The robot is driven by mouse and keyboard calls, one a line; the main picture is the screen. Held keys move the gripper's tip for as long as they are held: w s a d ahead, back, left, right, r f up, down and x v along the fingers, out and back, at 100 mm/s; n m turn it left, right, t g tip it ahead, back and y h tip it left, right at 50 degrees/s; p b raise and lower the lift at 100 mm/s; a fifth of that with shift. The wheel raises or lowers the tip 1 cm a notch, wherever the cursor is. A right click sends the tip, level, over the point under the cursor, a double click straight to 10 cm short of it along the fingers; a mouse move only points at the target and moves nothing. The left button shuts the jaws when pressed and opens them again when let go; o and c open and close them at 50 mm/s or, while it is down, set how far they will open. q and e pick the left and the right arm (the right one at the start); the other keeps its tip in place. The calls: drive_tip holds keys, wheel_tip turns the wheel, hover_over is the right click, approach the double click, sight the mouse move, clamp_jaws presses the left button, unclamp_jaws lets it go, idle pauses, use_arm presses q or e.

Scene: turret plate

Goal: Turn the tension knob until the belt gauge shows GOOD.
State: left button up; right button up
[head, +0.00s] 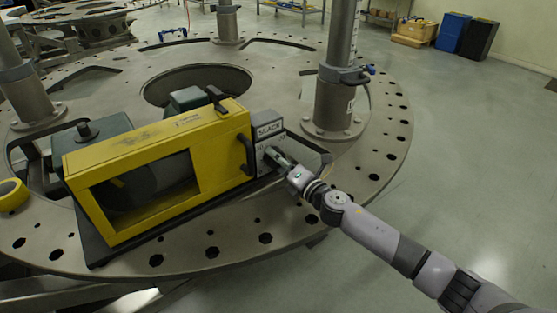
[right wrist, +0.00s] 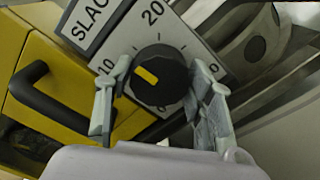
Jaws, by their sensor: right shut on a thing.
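The tension knob (right wrist: 172,76) is round and black with a yellow pointer mark, in the middle of the right wrist view. The mark points to the upper left, between the 10 and the 20 on its dial. The belt gauge (head: 269,129) reads SLACK in the head view; part of that word shows in the right wrist view (right wrist: 91,19). My right gripper (head: 276,158) has its fingers on both sides of the knob and is shut on it; it also shows in the right wrist view (right wrist: 161,72). My left gripper is not in view.
A yellow belt guard (head: 150,135) with a black handle stands left of the gauge on the round turret plate (head: 230,258). A metal post (head: 338,85) rises behind the gauge. Yellow tape (head: 12,195) lies at the left. Open floor is at the right.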

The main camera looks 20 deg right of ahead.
drive_tip(key=shift+m, duration=0.4)
drive_tip(key=o, duration=1.2)
drive_tip(key=shift+c, duration=0.2)
drive_tip(key=shift+s, duration=0.1)
drive_tip(key=shift+s+d, duration=0.2)
drive_tip(key=shift+s, duration=0.05)
drive_tip(key=v, duration=1.1)
drive_tip(key=shift+s, duration=0.15)
